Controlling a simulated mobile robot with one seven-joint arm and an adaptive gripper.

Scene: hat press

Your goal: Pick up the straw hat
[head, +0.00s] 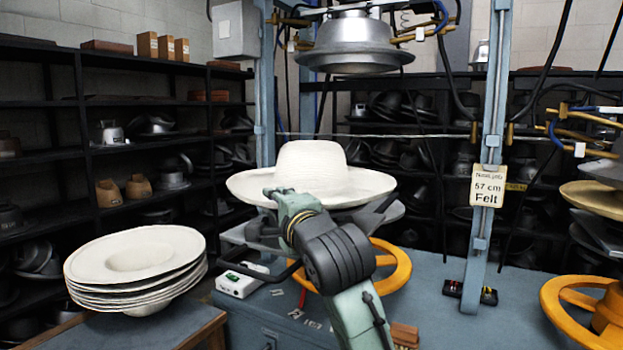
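A cream-white wide-brimmed hat (312,172) sits crown up on the press, under the raised metal press head (352,45). A stack of several similar pale hats (135,255) lies upside down on a wooden stand at the left; I cannot tell which of these is straw. My arm reaches up from the bottom in front of the press. Its upper end overlaps the front brim of the hat in the picture. My gripper (258,248) seems to be the dark parts left of the wrist; its fingers are partly hidden, and contact with the hat is unclear.
An orange handwheel (392,265) is behind my arm. A small white box (243,281) sits on the blue bench (445,322). A blue post with a "57 cm Felt" sign (488,186) stands right of the hat. Another orange wheel (580,310) is far right. Dark shelves line the back.

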